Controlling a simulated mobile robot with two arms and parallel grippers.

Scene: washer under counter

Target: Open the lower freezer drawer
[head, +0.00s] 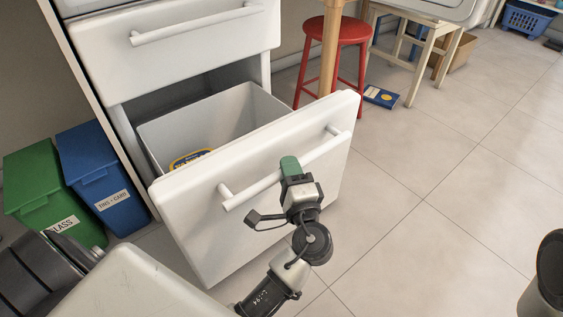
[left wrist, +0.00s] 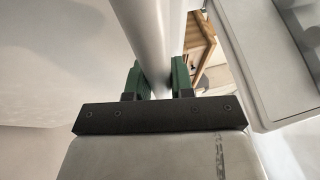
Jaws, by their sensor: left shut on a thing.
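The lower freezer drawer (head: 205,219) is pulled out well clear of the white freezer body in the head view. Its inside shows, with a yellow and blue item (head: 190,158) in it. In the left wrist view the green fingers (left wrist: 157,80) stand on both sides of the handle bar (left wrist: 155,38). The upper drawer (head: 185,45) above is shut. My right gripper is not in view.
A green bin (head: 45,190) and a blue bin (head: 98,178) stand left of the freezer. A red stool (head: 345,32) stands behind the drawer, with a blue book (head: 381,96) on the floor nearby. The tiled floor to the right is mostly clear.

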